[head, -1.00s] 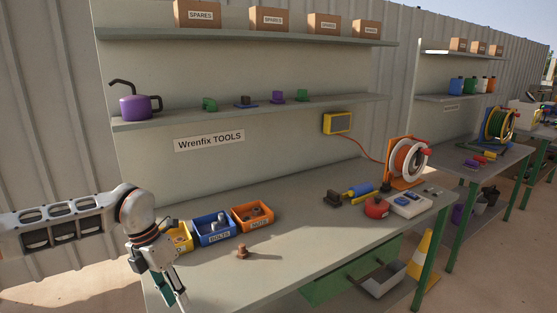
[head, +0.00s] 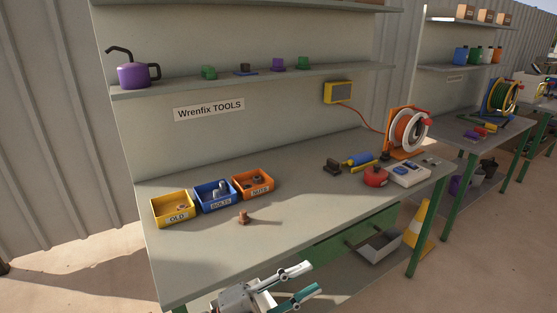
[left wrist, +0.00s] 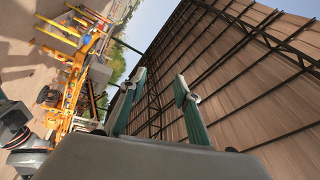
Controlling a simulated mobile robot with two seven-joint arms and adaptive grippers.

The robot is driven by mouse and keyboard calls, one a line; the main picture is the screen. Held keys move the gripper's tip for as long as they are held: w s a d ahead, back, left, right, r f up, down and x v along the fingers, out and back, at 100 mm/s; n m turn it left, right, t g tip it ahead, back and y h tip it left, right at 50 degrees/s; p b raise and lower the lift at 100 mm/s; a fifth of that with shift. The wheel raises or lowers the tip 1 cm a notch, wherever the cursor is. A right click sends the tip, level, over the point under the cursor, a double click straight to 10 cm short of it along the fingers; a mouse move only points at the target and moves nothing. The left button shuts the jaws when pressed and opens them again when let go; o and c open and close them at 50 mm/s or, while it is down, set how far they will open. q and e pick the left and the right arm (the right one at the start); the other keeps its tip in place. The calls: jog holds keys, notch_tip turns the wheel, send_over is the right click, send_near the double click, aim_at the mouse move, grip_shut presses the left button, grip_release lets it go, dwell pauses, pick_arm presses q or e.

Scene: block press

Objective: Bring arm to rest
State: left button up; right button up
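My left gripper (head: 302,283) is low in the head view, in front of the workbench's near edge. Its two fingers are apart with nothing between them. In the left wrist view the fingers (left wrist: 155,98) also stand apart, with only the roof and sky beyond them. The rest of my left arm is mostly out of the head view. My right gripper does not show.
The workbench (head: 185,265) carries a yellow bin (head: 173,217), a blue bin (head: 215,204), an orange bin (head: 253,190) and a loose bolt (head: 244,218). A cable reel (head: 408,130) stands at its right. An open drawer (head: 375,249) hangs below the front edge.

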pick_arm(q)
jog(key=a+f+n+t+y, duration=0.7)
jog(key=a+f+n+y, duration=0.4)
jog(key=a+f+n, duration=0.5)
jog(key=s+a+f+n+g+y, duration=0.2)
jog(key=s+a+f+n+y, duration=0.1)
jog(key=s+a+f, duration=0.2)
jog(key=s+a+f+n+g+y, duration=0.2)
jog(key=s+a+f, duration=0.3)
jog(key=s+f, duration=0.4)
jog(key=shift+a+f+n+y, duration=0.25)
jog(key=shift+f+n+y, duration=0.25)
jog(key=shift+n, duration=0.4)
jog(key=shift+w, duration=0.1)
